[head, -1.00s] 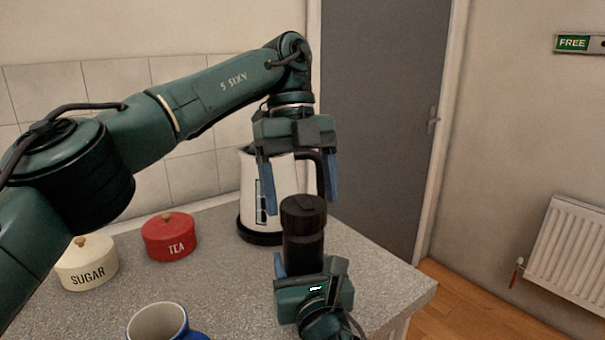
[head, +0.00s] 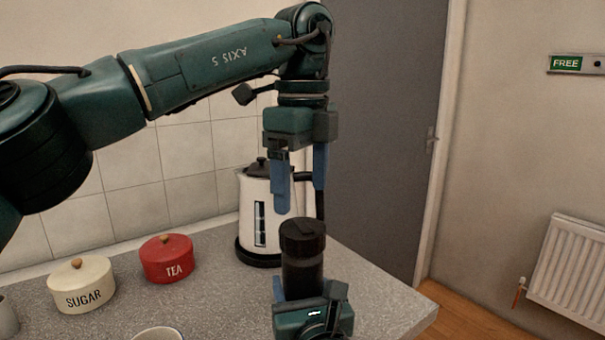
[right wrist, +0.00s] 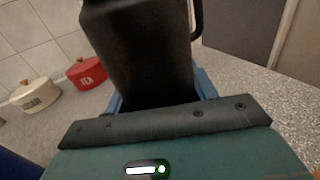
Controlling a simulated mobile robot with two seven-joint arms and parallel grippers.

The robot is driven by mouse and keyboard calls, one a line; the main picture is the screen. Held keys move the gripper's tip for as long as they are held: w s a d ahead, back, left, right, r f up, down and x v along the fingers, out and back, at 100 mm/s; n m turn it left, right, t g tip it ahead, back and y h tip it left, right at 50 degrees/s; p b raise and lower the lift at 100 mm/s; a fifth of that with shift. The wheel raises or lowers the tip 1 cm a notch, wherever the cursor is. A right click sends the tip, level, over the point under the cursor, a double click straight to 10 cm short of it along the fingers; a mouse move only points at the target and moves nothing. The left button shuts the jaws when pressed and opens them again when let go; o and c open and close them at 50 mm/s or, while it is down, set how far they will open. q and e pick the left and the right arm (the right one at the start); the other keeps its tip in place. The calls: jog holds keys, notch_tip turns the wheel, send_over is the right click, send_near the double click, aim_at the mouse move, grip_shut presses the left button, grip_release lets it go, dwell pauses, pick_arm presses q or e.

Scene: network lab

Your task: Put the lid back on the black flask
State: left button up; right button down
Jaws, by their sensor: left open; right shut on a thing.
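The black flask (head: 302,276) stands upright at the counter's front right, with its wider dark lid (head: 303,238) sitting on top, level as far as I can see. My right gripper (head: 304,292) is shut around the flask's body from the near side. The right wrist view shows the dark body (right wrist: 140,55) between its blue fingers, with the top out of frame. My left gripper (head: 301,202) points down, open and empty, just above the lid in the picture. Whether the lid is fully seated cannot be told.
A white kettle (head: 255,215) stands close behind the flask and left gripper. A red TEA tin (head: 168,260) and a cream SUGAR tin (head: 82,287) are to the left. A mug (head: 158,334) shows at the bottom edge. The counter's right edge is near.

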aim_at(303, 227)
pick_arm(q)
notch_tip(303, 227, down, 7)
jog(key=shift+f, duration=0.1)
dwell(0.3)
jog(key=shift+c, duration=0.6)
